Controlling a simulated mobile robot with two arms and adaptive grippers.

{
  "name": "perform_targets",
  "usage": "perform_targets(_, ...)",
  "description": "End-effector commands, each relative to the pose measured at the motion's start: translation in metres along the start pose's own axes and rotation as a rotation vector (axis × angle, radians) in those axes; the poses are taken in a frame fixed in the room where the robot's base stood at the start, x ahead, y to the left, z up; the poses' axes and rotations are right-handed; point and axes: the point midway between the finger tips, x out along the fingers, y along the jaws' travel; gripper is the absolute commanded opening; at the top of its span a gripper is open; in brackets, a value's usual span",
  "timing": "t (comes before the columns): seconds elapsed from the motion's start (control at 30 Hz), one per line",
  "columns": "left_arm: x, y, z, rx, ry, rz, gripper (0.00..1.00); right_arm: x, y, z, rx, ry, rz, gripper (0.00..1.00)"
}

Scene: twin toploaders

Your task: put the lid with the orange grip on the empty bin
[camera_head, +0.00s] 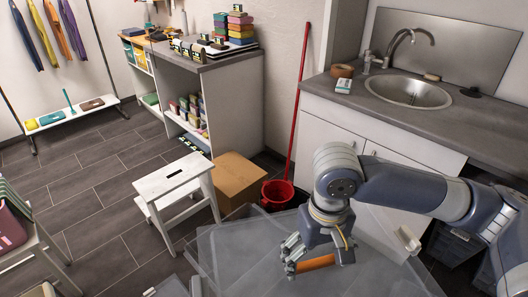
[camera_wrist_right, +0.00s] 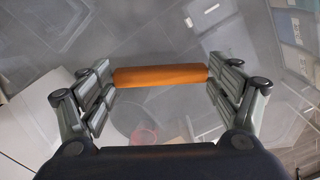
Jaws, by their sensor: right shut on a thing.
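The lid is a clear, see-through sheet (camera_head: 238,258) at the bottom middle of the head view. Its orange grip (camera_head: 316,263) is a short bar, also crossing the middle of the right wrist view (camera_wrist_right: 160,75). My right gripper (camera_head: 318,262) is shut on this grip, with a finger at each end of the bar in the wrist view (camera_wrist_right: 160,82). The lid looks roughly level. Clear surfaces overlap below it, so I cannot tell the empty bin's outline or whether the lid touches it. My left gripper is not in view.
A red bucket (camera_head: 278,194) and a cardboard box (camera_head: 238,180) stand behind the lid. A white step stool (camera_head: 172,181) is to the left. The sink counter (camera_head: 440,125) is at the right, behind my right arm. Tiled floor lies open at left.

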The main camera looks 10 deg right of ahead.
Motion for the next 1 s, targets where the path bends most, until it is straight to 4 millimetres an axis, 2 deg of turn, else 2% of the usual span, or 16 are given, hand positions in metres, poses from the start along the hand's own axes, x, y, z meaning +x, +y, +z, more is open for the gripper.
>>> perform_targets(0.17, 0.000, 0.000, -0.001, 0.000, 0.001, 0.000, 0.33, -0.004, -0.004, -0.002, -0.020, 0.003, -0.002, 0.52)
perform_targets(0.27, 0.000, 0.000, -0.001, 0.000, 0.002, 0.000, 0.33, -0.011, -0.014, -0.006, -0.068, 0.005, -0.002, 0.52)
perform_targets(0.7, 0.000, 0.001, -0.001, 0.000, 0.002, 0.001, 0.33, -0.072, -0.093, -0.029, -0.492, 0.005, 0.000, 0.52)
perform_targets(1.0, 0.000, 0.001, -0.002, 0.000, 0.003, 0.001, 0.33, -0.098, -0.127, -0.039, -0.680, 0.002, 0.001, 0.52)
